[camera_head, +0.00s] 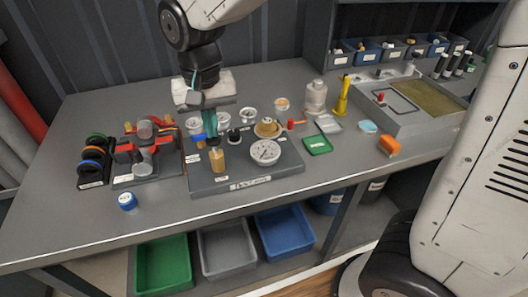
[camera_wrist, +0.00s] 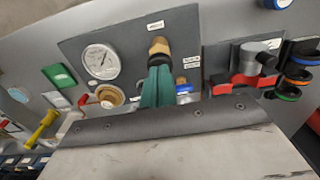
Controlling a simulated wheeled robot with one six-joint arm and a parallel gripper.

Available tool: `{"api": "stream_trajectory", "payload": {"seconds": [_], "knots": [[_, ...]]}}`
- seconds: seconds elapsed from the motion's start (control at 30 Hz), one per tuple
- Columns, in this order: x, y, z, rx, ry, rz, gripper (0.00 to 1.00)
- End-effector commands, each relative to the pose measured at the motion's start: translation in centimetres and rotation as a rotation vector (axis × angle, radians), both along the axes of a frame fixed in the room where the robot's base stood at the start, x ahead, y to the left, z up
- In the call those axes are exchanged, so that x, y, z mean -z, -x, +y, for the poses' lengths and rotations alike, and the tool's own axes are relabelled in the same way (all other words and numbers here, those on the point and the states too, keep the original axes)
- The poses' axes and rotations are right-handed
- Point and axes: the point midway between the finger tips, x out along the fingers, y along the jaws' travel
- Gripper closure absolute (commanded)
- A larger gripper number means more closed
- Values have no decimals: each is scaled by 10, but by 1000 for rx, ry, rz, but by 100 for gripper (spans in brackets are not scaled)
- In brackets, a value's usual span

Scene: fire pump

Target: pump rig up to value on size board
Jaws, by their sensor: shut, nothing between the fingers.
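The pump rig is a grey board (camera_head: 230,184) on the bench, also seen in the wrist view (camera_wrist: 130,30). It carries a white round gauge (camera_head: 265,151), seen too in the wrist view (camera_wrist: 101,62). An upright brass fitting (camera_head: 217,161) stands left of the gauge; the wrist view shows its hex top (camera_wrist: 158,46). My gripper (camera_head: 210,140) has its teal fingers together, pointing down, close above and behind the brass fitting. I cannot tell whether they touch it. The gauge reading is too small to make out. No size board is clearly identifiable; the rig's labels are unreadable.
A holder with coloured rings (camera_head: 93,160) and a red-handled valve stand (camera_head: 146,168) are at left. The front bench strip is mostly clear.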

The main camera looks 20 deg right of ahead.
Motion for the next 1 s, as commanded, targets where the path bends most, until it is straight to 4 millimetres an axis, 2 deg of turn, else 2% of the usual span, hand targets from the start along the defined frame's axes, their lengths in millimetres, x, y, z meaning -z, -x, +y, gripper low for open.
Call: {"api": "stream_trajectory", "payload": {"seconds": [0.67,1.0], "knots": [[28,0,0,0,1,2,100],[23,0,0,0,0,0,100]]}}
